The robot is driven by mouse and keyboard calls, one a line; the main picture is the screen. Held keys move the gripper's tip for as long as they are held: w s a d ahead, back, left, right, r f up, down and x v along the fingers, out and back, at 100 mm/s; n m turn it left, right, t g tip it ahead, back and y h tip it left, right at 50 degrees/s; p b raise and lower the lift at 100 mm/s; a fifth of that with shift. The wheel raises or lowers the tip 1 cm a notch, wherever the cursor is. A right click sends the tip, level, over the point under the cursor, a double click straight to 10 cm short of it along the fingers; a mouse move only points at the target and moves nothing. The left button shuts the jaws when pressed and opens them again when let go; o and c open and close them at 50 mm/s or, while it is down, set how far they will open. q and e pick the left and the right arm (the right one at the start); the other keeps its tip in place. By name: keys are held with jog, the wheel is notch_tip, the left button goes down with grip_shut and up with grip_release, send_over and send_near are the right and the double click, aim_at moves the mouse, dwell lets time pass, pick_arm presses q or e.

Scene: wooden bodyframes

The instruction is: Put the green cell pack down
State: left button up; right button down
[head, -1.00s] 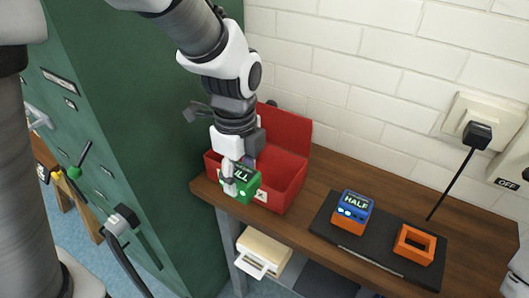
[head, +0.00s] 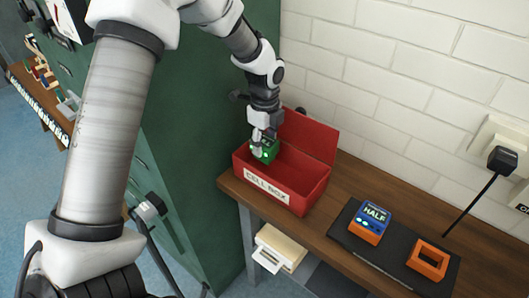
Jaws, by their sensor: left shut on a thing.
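The green cell pack (head: 265,151) is held in my left gripper (head: 261,141), which is shut on it. The pack is at the left end of the open red box labelled CELL BOX (head: 313,192), over or just inside its opening. I cannot tell whether the pack touches the box floor. The box's red lid stands up at the back. My right gripper is not in view.
A blue pack marked HALF (head: 370,222) sits in an orange holder on a black mat (head: 343,237). An empty orange frame (head: 428,260) is to its right. A black plug and cable (head: 479,190) hang from the wall socket. A green cabinet (head: 215,130) stands left of the wooden bench.

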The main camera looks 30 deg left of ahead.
aim_at(264, 155)
pick_arm(q)
notch_tip(264, 155, down, 5)
jog(key=shift+r+p, duration=0.15)
jog(key=shift+p, duration=0.7)
jog(key=shift+w+a+f, duration=0.1)
jog(key=shift+w+f, duration=0.05)
jog(key=shift+f, duration=0.15)
jog(key=shift+f, duration=0.1)
jog(key=o, duration=0.9)
jog(key=shift+o, duration=0.5)
jog(key=shift+f, duration=0.1)
notch_tip(264, 155, up, 8)
jog(key=shift+b, duration=0.95)
